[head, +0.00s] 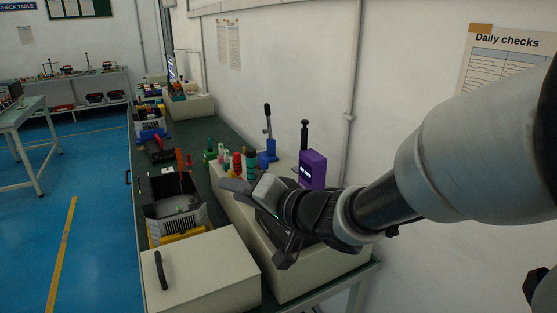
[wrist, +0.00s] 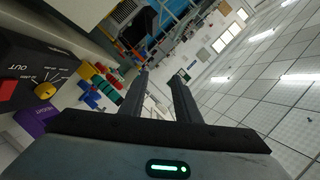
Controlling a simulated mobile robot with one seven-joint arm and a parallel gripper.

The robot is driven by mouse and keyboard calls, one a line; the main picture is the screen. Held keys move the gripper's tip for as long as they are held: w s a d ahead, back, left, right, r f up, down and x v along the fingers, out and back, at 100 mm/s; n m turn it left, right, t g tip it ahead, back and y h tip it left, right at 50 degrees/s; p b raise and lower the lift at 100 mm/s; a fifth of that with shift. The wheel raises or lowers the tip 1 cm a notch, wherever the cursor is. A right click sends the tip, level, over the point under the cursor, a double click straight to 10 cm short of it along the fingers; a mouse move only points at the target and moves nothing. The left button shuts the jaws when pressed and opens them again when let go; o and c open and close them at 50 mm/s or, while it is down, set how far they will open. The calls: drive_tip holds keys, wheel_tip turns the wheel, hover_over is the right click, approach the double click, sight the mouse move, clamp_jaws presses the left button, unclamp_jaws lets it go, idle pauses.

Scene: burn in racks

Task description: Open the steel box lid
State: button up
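A cream box with a flat closed lid (head: 210,272) stands at the near end of the bench in the head view. A black bar handle (head: 161,270) is on the lid near its left edge. I take this for the steel box. My gripper (head: 236,188) is above and beyond the box, to the right of the handle and well apart from it. In the wrist view my gripper (wrist: 162,76) has its two fingers spread with nothing between them.
An open grey box (head: 172,200) stands just behind the cream box. To the right, a cream raised block (head: 285,275) carries a purple device (head: 312,169), a blue lever fixture (head: 268,150) and red and green stacks. A wall is on the right; blue floor (head: 95,220) is free left.

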drive_tip(key=b+x, duration=0.1)
drive_tip(key=x, duration=0.7)
drive_tip(key=shift+c, duration=0.2)
clamp_jaws()
idle(1.0)
drive_tip(key=shift+o, duration=0.2)
unclamp_jaws()
